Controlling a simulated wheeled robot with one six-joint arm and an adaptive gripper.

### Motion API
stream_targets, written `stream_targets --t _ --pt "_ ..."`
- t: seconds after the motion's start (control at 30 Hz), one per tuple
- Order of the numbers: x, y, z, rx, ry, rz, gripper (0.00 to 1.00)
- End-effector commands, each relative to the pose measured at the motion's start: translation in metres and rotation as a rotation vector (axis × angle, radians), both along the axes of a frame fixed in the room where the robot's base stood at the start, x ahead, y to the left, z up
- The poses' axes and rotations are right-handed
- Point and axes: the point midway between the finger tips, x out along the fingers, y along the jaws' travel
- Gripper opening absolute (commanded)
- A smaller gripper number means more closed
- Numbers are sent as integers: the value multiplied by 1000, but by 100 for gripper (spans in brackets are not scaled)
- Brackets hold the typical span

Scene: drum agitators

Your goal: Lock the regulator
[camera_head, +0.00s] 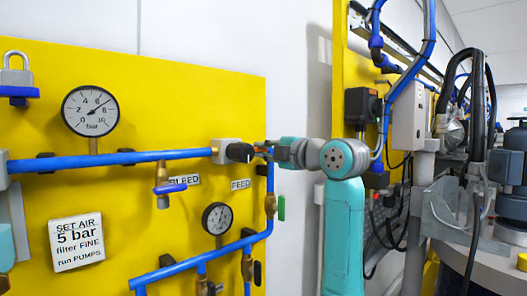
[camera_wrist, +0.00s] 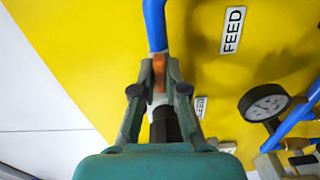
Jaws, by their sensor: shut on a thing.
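The regulator (camera_head: 226,151) is a pale block with a black knob (camera_head: 240,152), at the right end of the upper blue pipe. My gripper (camera_head: 264,150) comes from the right, with its fingertips close to the knob. In the wrist view my gripper (camera_wrist: 159,75) has its fingertips closed around a small orange-brown piece (camera_wrist: 159,72). A blue pipe (camera_wrist: 155,25) shows just beyond it. Whether this piece is part of the regulator I cannot tell. A grey padlock (camera_head: 16,70) sits on a blue holder (camera_head: 18,93) at the far upper left.
A large gauge (camera_head: 90,110) and a smaller gauge (camera_head: 217,218) sit on the yellow panel (camera_head: 170,100). The vertical blue pipe, with a brass valve (camera_head: 270,205), runs just below my gripper. Machinery and hoses (camera_head: 478,130) stand at the right.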

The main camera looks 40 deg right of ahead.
Motion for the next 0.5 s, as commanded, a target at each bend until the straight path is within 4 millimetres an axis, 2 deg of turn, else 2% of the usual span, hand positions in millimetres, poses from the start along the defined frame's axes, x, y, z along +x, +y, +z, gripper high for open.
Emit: stream_targets --t 0.5 --pt "0 0 -1 439 17 -1 0"
